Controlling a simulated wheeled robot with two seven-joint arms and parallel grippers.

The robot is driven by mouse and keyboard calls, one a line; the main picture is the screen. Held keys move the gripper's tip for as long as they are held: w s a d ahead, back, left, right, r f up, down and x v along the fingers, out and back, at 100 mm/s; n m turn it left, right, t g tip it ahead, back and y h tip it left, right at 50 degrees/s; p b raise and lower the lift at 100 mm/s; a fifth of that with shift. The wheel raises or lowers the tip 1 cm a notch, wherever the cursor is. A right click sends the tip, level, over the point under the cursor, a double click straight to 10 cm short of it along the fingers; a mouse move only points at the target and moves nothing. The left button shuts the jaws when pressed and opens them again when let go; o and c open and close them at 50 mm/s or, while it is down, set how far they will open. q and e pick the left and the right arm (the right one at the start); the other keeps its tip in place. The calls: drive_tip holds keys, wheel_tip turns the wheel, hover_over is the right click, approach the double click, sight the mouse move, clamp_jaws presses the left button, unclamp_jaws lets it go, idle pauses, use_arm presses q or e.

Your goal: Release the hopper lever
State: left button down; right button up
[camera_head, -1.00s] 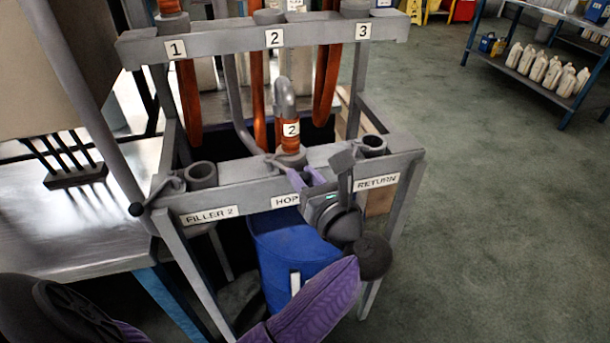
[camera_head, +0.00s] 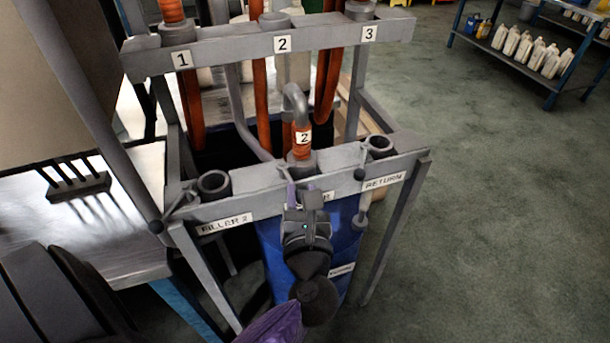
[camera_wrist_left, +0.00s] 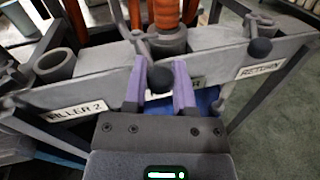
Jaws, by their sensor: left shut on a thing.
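The hopper port with an orange hose coupling tagged 2 (camera_head: 303,145) sits in the middle of the grey front rail, and its label is mostly hidden behind my gripper. My left gripper (camera_head: 292,193) is in front of this port, its purple fingers reaching the rail. In the left wrist view, the hopper lever's dark ball knob (camera_wrist_left: 160,79) lies between the two purple fingers, and the left gripper is shut on it. The lever's arm runs up toward the coupling (camera_wrist_left: 168,42). In the head view the lever is mostly hidden. My right gripper is not in view.
The FILLER 2 port (camera_head: 213,184) with its lever is to the left, and the RETURN port (camera_head: 379,146) with its lever (camera_head: 361,213) is to the right. A blue container (camera_head: 345,245) stands below the rail. Open floor (camera_head: 500,220) lies to the right.

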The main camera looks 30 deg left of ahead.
sight(290, 180)
use_arm(q)
drive_tip(key=shift+s+a+r+m+t+h, duration=0.2)
drive_tip(key=shift+s+m+t+h, duration=0.15)
drive_tip(key=shift+m+t+h, duration=0.2)
drive_tip(key=s+a+m+t+h, duration=0.1)
drive_tip(key=m+h, duration=0.1)
drive_tip(key=h, duration=0.1)
drive_tip(key=a+m+t+h, duration=0.1)
drive_tip(key=h, duration=0.1)
drive_tip(key=s+a+m+t+h, duration=0.1)
drive_tip(key=m+h, duration=0.1)
drive_tip(key=h, duration=0.1)
drive_tip(key=shift+s+f+m+h+b, duration=0.3)
drive_tip(key=shift+f+m+h+b, duration=0.05)
drive_tip(key=shift+b, duration=0.05)
drive_tip(key=m+h+b, duration=0.1)
drive_tip(key=a+h+b, duration=0.1)
drive_tip(key=shift+s+a+r+m+h, duration=0.15)
drive_tip(key=shift+s+m+h, duration=0.15)
drive_tip(key=shift+m+h, duration=0.1)
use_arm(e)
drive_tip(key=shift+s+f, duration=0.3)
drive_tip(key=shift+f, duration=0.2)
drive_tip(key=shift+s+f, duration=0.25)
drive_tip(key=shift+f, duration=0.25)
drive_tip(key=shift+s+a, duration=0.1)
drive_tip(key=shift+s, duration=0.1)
